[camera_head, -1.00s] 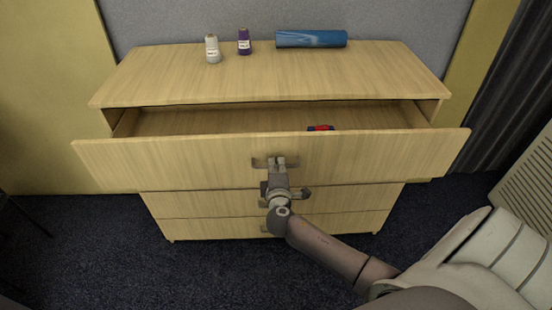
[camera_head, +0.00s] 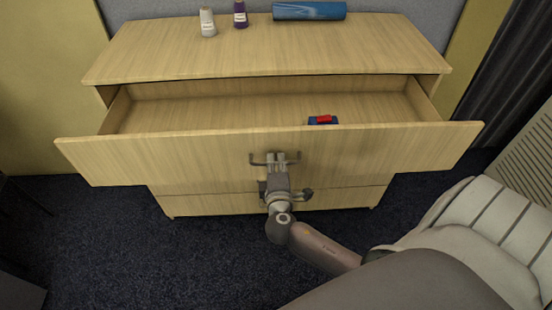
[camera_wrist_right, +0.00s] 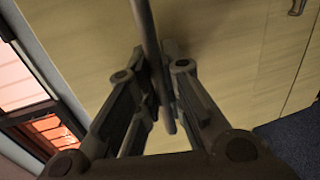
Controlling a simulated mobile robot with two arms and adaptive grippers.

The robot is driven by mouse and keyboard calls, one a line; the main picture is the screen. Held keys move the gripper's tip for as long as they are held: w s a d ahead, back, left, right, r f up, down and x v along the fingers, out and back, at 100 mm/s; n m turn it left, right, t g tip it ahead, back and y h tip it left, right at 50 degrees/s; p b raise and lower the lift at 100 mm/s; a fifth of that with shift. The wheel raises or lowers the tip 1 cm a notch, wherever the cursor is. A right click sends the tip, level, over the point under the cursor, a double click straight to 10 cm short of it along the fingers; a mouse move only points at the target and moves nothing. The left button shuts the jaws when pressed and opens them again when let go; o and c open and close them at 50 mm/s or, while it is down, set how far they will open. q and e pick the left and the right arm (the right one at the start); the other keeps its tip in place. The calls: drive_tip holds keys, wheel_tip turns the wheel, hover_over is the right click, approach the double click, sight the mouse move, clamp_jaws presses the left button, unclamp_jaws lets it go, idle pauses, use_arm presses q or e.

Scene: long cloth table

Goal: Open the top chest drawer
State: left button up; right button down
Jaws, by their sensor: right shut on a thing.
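The wooden chest (camera_head: 265,52) stands against the wall in the head view. Its top drawer (camera_head: 140,160) is pulled well out, with the inside showing. My right gripper (camera_head: 276,160) is shut on the bar handle (camera_head: 256,161) at the middle of the drawer front. In the right wrist view, the handle bar (camera_wrist_right: 152,50) runs between the two fingers of my right gripper (camera_wrist_right: 158,95). A small red and blue object (camera_head: 323,120) lies inside the drawer. My left gripper is in neither view.
The lower drawers (camera_head: 225,202) are shut. Dark carpet (camera_head: 150,255) is clear in front of the chest.

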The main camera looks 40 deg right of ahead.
drive_tip(key=c, duration=1.5)
unclamp_jaws()
drive_tip(key=shift+c, duration=0.2)
drive_tip(key=v, duration=1.2)
drive_tip(key=shift+d, duration=0.1)
drive_tip(key=s+a+f+g+y, duration=0.1)
drive_tip(key=s+f+g+y, duration=0.25)
drive_tip(key=f, duration=1.05)
drive_tip(key=s+a+f+g+y, duration=0.1)
drive_tip(key=s+f+g+y, duration=0.2)
drive_tip(key=f, duration=1.2)
drive_tip(key=s+f+m+g+y, duration=0.1)
drive_tip(key=s+f+m+g, duration=0.2)
drive_tip(key=s+f, duration=0.6)
drive_tip(key=s+f+m+g+y, duration=0.1)
drive_tip(key=s+f+m+g, duration=0.2)
drive_tip(key=s, duration=1.3)
wheel_tip(320, 180, down, 6)
drive_tip(key=m, duration=0.3)
drive_tip(key=shift+s, duration=0.25)
